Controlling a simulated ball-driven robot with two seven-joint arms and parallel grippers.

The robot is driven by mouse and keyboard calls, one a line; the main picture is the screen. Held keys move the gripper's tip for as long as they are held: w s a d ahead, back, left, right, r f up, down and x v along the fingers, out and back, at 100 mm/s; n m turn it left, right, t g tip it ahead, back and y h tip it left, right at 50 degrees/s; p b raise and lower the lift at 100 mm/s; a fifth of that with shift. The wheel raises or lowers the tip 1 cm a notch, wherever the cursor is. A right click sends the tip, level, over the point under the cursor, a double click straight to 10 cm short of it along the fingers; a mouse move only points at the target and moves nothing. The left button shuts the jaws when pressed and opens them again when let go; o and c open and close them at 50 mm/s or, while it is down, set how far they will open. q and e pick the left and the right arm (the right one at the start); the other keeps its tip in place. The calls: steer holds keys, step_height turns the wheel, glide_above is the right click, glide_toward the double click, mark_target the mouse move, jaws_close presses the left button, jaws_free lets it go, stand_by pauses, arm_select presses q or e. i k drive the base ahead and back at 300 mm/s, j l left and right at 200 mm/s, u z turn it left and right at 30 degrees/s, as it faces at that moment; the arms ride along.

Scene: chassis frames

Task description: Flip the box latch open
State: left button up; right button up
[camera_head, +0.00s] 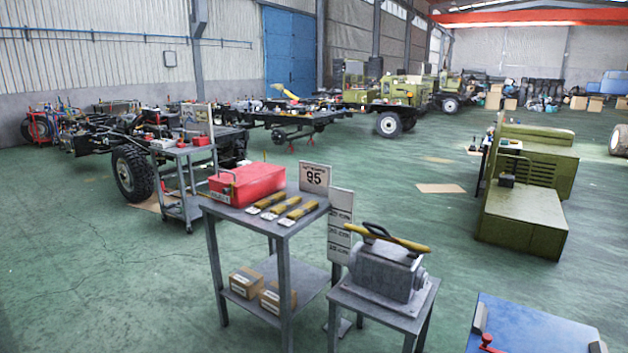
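A red box (247,182) with a closed lid sits on a grey two-shelf table (262,222) left of the middle. A thin dark wire-like part (226,178) shows at its near left side. It is too small to tell whether this is a latch or a handle, or how it is set. Neither of my grippers is in view, and nothing touches the red box.
Several yellow-brown tools (283,207) lie beside the box. A grey machine (386,268) sits on a smaller stand at right. A blue surface (535,325) with a red lever (489,343) is at the lower right. Green floor lies open around.

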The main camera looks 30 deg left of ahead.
mark_target(225, 191)
steer(key=j, duration=0.45)
steer(key=j+u, duration=0.15)
steer(key=j, duration=0.3)
steer(key=i+j, duration=0.15)
steer(key=j, duration=0.3)
steer(key=j+u, duration=0.15)
steer(key=j, duration=0.3)
steer(key=i+j, duration=0.15)
steer(key=j, duration=0.3)
steer(key=j+u, duration=0.15)
steer(key=j, duration=0.3)
steer(key=i+j, duration=0.15)
steer(key=j, duration=0.25)
steer(key=u, duration=0.05)
